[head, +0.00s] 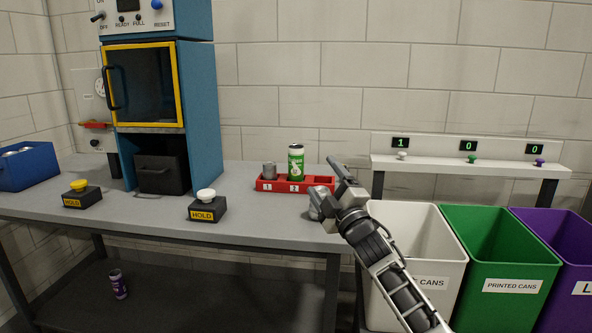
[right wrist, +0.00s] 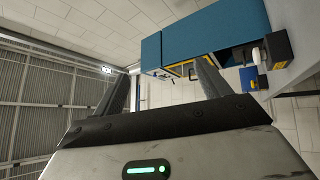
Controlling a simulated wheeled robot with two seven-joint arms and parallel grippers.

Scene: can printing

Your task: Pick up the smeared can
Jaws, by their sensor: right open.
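A green can (head: 296,161) with a white print stands upright in slot 2 of the red rack (head: 265,186); whether its print is smeared is too small to tell. A purple can (head: 118,284) stands on the dark lower shelf under the bench. My right gripper (head: 324,183) is open and empty, to the right of the green can near the rack's right end. In the right wrist view its two fingers (right wrist: 162,82) are spread with nothing between them. My left gripper is not in view.
A blue machine (head: 196,88) stands on the grey bench (head: 260,232), with two HOLD buttons (head: 207,209) before it. A blue crate (head: 25,168) is at far left. White (head: 405,225), green (head: 500,250) and purple (head: 560,240) bins stand at right. The bench front is mostly clear.

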